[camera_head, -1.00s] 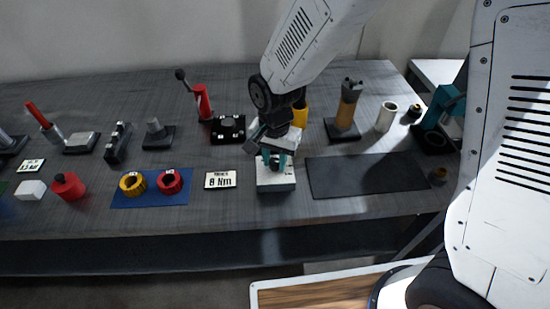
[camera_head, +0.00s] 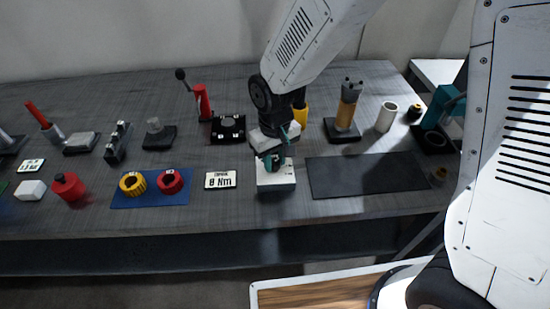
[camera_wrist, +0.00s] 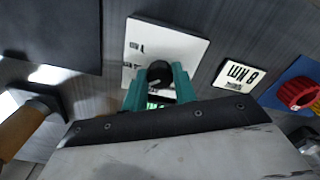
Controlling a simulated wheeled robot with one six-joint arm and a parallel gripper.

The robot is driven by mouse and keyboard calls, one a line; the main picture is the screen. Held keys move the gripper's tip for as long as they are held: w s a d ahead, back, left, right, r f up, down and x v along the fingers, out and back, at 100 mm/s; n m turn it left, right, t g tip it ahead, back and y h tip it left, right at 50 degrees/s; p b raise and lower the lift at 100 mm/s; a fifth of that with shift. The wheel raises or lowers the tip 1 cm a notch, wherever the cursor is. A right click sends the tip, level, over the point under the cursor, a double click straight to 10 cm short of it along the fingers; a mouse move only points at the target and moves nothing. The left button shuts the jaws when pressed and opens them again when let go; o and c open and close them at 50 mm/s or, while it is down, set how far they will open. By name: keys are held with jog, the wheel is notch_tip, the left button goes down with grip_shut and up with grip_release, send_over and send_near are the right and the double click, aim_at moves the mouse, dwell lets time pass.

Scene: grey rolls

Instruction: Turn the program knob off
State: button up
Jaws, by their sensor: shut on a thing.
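The program knob (camera_wrist: 158,72) is a black round knob with a light pointer line, on a white panel box (camera_head: 276,181) near the bench's front edge. The panel also shows in the wrist view (camera_wrist: 188,50), with small printed labels beside the knob. My gripper (camera_head: 275,162) is over the panel, and its teal fingers (camera_wrist: 160,84) are shut on the knob, one on each side. In the head view the gripper hides the knob. The label text is too small to read surely.
A dark mat (camera_head: 366,175) lies to the right. A blue mat (camera_head: 150,201) with yellow and red rings is further left. A yellow-and-grey post (camera_head: 347,108) and white cylinder (camera_head: 386,117) stand behind the dark mat.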

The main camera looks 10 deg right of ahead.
aim_at(275, 161)
jog(key=n, duration=0.5)
jog(key=shift+n, duration=2.4)
jog(key=o, duration=1)
jog(key=shift+c, duration=0.2)
notch_tip(275, 161, up, 8)
jog(key=shift+f, duration=0.1)
